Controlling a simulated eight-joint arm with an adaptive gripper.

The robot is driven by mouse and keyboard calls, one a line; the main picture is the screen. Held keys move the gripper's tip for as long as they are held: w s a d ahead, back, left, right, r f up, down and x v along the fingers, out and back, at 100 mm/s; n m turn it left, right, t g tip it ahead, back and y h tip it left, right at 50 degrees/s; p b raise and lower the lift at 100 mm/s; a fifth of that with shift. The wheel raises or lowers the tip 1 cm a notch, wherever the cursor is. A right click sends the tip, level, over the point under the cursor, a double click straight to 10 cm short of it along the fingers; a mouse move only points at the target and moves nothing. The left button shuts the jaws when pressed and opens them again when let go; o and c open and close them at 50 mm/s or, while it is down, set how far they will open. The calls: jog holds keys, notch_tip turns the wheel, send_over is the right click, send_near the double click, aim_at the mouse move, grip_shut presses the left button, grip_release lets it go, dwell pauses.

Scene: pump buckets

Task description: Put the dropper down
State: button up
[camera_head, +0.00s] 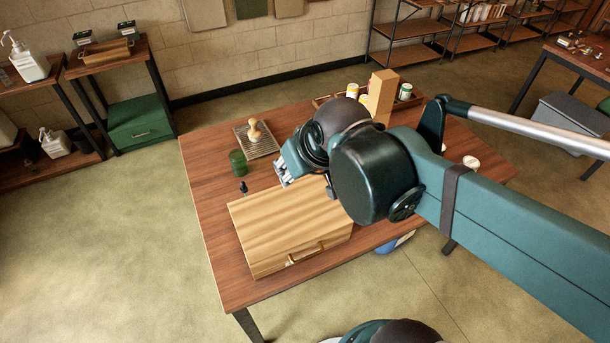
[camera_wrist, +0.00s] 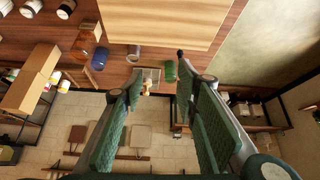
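The dropper (camera_head: 243,187) is a small thing with a dark top, upright on the brown table beside the wooden box and near a green glass jar (camera_head: 237,162). In the wrist view a small dark shape by the box edge looks like the dropper (camera_wrist: 180,54); part of it may be hidden by a finger. My gripper (camera_head: 282,172) is above the table, right of the dropper and beyond the box. In the wrist view my gripper (camera_wrist: 168,85) has its two green fingers wide apart, with nothing held between them.
The wooden box (camera_head: 285,222) fills the table's near left part. A rack with a wooden-handled brush (camera_head: 254,133) lies behind the jar. A tall wooden block (camera_head: 381,95) stands near a crate with jars at the back. The table's left edge strip is clear.

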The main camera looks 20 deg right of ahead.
jog(key=shift+s+d+r+m+t, duration=0.1)
jog(key=shift+s+d+m, duration=0.05)
jog(key=shift+s, duration=0.45)
jog(key=shift+s+d+r+m+t, duration=0.1)
jog(key=shift+s+d, duration=0.1)
jog(key=shift+s, duration=0.45)
jog(key=shift+s+d+r+m+t, duration=0.1)
jog(key=shift+s+d+m, duration=0.05)
jog(key=shift+s, duration=0.45)
